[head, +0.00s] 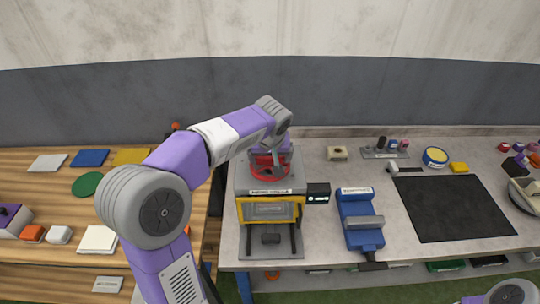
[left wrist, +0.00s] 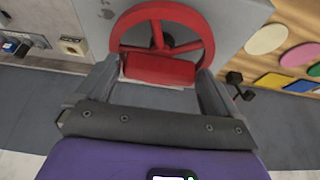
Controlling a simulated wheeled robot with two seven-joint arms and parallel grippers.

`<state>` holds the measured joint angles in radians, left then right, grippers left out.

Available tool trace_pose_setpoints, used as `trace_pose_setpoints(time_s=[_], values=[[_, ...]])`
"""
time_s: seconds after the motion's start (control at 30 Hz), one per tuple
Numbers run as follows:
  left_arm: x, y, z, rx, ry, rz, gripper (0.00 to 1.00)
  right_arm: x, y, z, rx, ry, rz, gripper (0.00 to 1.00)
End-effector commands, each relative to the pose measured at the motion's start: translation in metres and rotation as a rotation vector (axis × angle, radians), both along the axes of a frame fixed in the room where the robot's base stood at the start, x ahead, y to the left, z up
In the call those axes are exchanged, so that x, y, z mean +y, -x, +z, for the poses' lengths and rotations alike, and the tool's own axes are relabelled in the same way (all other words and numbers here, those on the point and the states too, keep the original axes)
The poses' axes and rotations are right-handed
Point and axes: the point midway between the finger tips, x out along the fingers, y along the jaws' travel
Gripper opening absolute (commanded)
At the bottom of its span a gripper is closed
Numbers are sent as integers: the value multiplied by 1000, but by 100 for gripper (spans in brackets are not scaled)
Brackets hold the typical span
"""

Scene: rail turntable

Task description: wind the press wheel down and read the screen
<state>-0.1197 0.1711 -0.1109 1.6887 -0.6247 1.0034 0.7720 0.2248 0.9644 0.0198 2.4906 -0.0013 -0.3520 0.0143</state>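The press (head: 243,180) is a grey frame with a yellow-edged front on the bench. Its red press wheel (head: 262,174) lies on top, partly hidden by my arm; the wheel also shows in the left wrist view (left wrist: 158,12), with a red block on the near rim. My left gripper (head: 268,158) is over the wheel from above. In the left wrist view its fingers (left wrist: 158,78) lie against both sides of the red block. The small dark screen (head: 318,198) at the press's right shows a green-white line too small to read. My right gripper is out of view.
A blue vise-like device (head: 358,220) stands right of the press, beside a black mat (head: 455,208). A yellow-topped round tin (head: 435,156) and small parts are behind. A wooden table (head: 60,193) with coloured pieces is at left.

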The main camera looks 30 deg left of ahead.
Motion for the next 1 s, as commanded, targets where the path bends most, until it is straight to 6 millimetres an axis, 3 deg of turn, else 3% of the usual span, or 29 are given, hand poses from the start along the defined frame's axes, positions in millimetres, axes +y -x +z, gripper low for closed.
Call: trace_pose_setpoints(time_s=[0.03, 0.23, 0.67, 1.0], values=[[0, 0, 0, 0, 0, 0, 86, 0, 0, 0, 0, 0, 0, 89], [0, 0, 0, 0, 0, 0, 56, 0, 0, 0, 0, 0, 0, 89], [1, 1, 1, -1, 1, -94, 55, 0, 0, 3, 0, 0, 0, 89], [3, 1, 2, -1, 1, -370, 55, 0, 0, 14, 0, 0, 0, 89]])
